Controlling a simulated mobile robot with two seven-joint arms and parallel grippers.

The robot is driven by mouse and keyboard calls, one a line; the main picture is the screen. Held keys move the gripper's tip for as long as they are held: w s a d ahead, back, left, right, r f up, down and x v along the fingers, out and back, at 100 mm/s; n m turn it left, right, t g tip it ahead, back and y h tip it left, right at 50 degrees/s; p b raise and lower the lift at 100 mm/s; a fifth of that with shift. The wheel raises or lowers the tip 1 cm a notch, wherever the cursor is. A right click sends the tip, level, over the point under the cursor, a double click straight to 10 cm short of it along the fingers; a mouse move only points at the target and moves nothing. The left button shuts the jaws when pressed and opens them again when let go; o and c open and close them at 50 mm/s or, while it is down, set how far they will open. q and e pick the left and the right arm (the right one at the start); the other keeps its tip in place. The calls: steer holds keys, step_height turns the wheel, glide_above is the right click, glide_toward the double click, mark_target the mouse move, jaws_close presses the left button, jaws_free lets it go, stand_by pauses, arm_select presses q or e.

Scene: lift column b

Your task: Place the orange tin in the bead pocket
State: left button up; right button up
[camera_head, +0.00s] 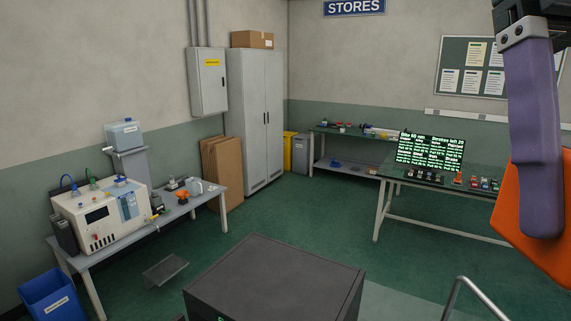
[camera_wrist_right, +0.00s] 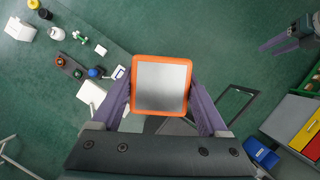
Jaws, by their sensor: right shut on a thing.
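The orange tin (camera_wrist_right: 162,60) is square with rounded corners and a plain grey face inside its orange rim. My right gripper (camera_wrist_right: 161,98) is shut on it, with one purple finger at each side. In the head view the tin (camera_head: 512,212) shows at the right edge, tilted and partly hidden behind a purple finger of my right gripper (camera_head: 541,222). My left gripper is not in the head view; purple finger-like parts that look like it (camera_wrist_right: 283,41) show at the upper right of the wrist view, too small to read. I cannot make out the bead pocket.
A side bench (camera_head: 206,205) at left carries a cream machine (camera_head: 98,216) and small items. A blue bin (camera_head: 52,299) stands below. A green-topped table (camera_head: 455,199) with a lit sign (camera_head: 430,151) and small objects stands at right.

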steer(key=shift+s+r, duration=0.1)
steer(key=shift+r, duration=0.45)
steer(key=s+f, duration=0.2)
steer(key=f, duration=0.1)
steer(key=shift+s, duration=0.2)
steer(key=shift+s+f, duration=0.2)
steer(key=shift+f, duration=0.05)
steer(key=shift+a, duration=0.1)
